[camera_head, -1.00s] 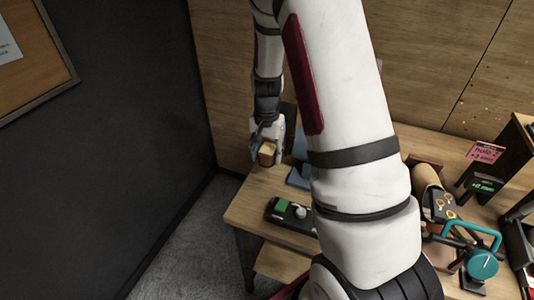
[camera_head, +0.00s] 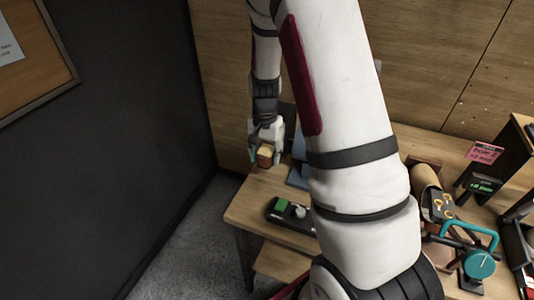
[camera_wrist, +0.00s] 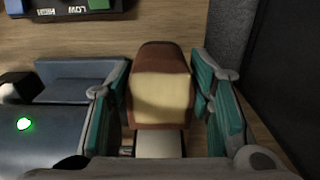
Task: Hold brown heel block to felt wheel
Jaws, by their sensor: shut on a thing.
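The brown heel block (camera_wrist: 160,55) is in the wrist view, between the teal fingers of my gripper (camera_wrist: 161,92). It has a brown top and a broad cream face. My gripper is shut on it. In the head view the block (camera_head: 265,155) is held at my gripper (camera_head: 266,158), over the far left end of the bench. A blue machine body (camera_wrist: 60,135) with a green light is left of the fingers in the wrist view. I cannot clearly make out the felt wheel; a dark rounded part with a pale end (camera_wrist: 10,92) shows at the left edge.
A dark switch box (camera_head: 290,215) with a green button and a pale knob sits on the wooden bench (camera_head: 245,210). A teal-handled gauge (camera_head: 480,262) and small signs stand at the right. A dark wall (camera_head: 120,120) is close on the left.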

